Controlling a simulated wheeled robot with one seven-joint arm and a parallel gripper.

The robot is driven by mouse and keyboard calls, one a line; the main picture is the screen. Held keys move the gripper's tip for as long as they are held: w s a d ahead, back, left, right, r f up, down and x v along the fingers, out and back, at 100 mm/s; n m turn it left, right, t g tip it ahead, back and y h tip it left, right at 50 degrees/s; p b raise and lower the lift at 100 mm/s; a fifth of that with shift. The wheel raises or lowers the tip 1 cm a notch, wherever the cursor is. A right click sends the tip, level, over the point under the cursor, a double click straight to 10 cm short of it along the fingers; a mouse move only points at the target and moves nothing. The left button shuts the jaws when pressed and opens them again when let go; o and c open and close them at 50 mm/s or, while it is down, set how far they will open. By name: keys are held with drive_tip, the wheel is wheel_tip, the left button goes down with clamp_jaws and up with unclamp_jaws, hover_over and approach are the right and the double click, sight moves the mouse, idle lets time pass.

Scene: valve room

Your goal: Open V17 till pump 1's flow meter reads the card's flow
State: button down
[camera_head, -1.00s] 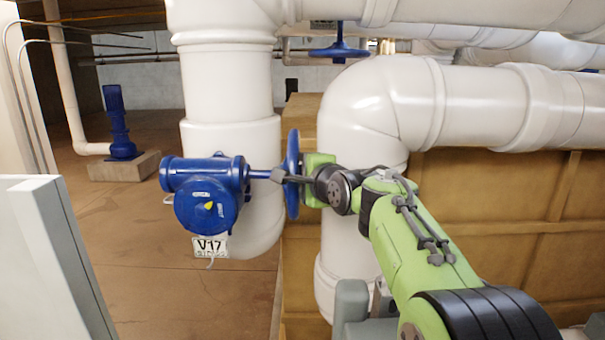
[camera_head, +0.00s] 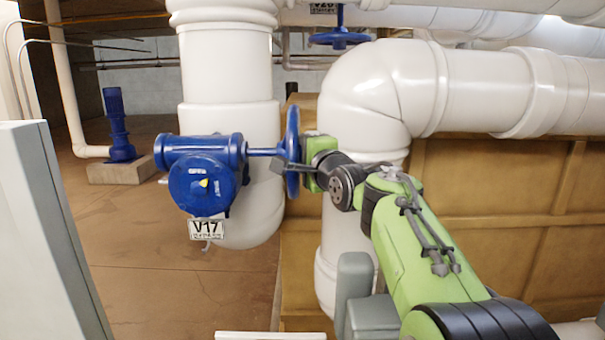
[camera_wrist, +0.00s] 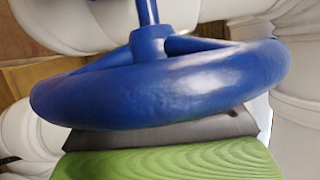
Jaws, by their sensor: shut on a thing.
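The V17 valve has a blue body (camera_head: 203,180) on the thick white vertical pipe, with a yellow mark on its round face. Its white tag (camera_head: 207,229) reads V17. A blue handwheel (camera_head: 292,140), seen edge-on, sits at the right end of the valve's stem. My gripper (camera_head: 288,166) is shut on the handwheel from its right side. In the wrist view the wheel rim (camera_wrist: 165,88) fills the middle, with its hub and spokes behind, and a dark finger of my gripper lies against it. No flow meter or card can be made out in these views.
Another blue handwheel (camera_head: 339,37) with a tag is higher up at the back. A large white elbow pipe (camera_head: 375,85) and a brown panelled wall (camera_head: 500,210) stand close to my arm. A blue pump-like unit (camera_head: 119,128) is at the back left. A pale cabinet (camera_head: 45,240) stands front left.

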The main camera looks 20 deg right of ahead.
drive_tip(key=b, duration=0.1)
drive_tip(key=t+b, duration=0.1)
drive_tip(key=b, duration=0.1)
drive_tip(key=shift+f+n+t, duration=0.3)
drive_tip(key=shift+r, duration=0.25)
drive_tip(key=c, duration=0.6)
unclamp_jaws()
drive_tip(key=s+b, duration=0.1)
drive_tip(key=s, duration=0.3)
drive_tip(key=s+f+b, duration=0.1)
drive_tip(key=s, duration=0.3)
drive_tip(key=s+b, duration=0.1)
drive_tip(key=s, duration=0.2)
drive_tip(key=shift+s+f, duration=0.4)
